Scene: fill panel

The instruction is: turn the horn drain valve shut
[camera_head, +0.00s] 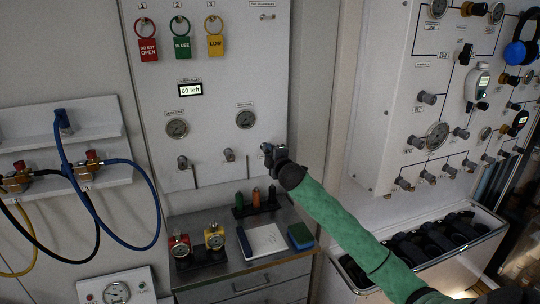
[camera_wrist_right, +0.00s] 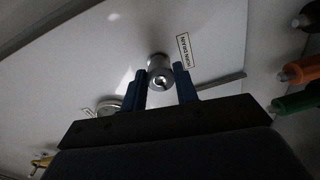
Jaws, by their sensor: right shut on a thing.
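The horn drain valve is a small round metal knob (camera_wrist_right: 160,78) with a dark slotted end, next to its "HORN DRAIN" label (camera_wrist_right: 184,50) in the right wrist view. My right gripper (camera_wrist_right: 166,88) has its two blue fingers on either side of the knob and is shut on it. In the head view my right gripper (camera_head: 268,150) is at the lower right of the white panel (camera_head: 215,60), and its wrist hides the knob. The green-sleeved arm reaches in from the lower right. My left gripper is not in view.
Two similar knobs (camera_head: 182,162) (camera_head: 229,155) sit left of my right gripper, below two gauges (camera_head: 177,128) (camera_head: 245,119). Another panel (camera_head: 385,100) with valves stands at right.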

